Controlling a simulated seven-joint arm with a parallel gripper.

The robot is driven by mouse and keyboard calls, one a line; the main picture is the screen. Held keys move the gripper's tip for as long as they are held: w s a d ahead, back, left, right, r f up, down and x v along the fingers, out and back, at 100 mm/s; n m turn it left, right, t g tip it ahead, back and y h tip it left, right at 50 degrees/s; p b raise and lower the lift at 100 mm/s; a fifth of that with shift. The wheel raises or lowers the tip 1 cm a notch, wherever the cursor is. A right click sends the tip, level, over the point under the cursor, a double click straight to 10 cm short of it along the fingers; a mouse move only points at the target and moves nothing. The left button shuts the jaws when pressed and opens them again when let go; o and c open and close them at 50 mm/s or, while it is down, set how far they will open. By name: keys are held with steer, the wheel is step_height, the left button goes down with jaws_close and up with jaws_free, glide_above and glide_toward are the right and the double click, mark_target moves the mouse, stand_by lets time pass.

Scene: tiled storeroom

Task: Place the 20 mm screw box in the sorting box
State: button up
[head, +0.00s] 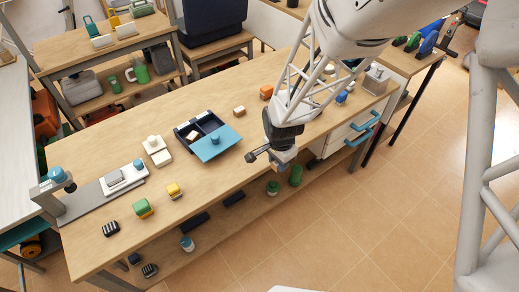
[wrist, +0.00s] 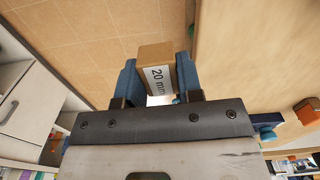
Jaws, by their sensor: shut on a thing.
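The 20 mm screw box (wrist: 156,72) is a small brown cardboard box with a white label reading "20 mm". My gripper (wrist: 158,80) is shut on it, with one blue finger on each side. In the head view my gripper (head: 272,157) is above the front edge of the bench, right of the sorting box; I cannot make out the screw box there. The sorting box (head: 179,134) is dark navy and stands mid-bench. A blue lid-like plate (head: 222,149) with a knob covers its front right part. A small pale and brown item (head: 192,135) lies in an uncovered compartment.
The wooden bench (head: 120,151) holds a small brown box (head: 239,111), an orange block (head: 266,92), white pieces (head: 157,150), yellow and green blocks (head: 143,208) and a scale-like device (head: 124,178). The bench surface between the sorting box and my gripper is clear.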

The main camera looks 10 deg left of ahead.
steer(key=w+a+r+n, duration=0.2)
steer(key=w+a+r, duration=0.1)
steer(key=w+a, duration=0.8)
step_height(320, 180, up, 3)
steer(key=n, duration=0.3)
glide_above(212, 130)
steer(key=shift+w, duration=0.1)
steer(key=shift+f, duration=3.15)
steer(key=shift+f, duration=0.1)
steer(key=shift+f, duration=1.8)
steer(key=shift+f, duration=0.1)
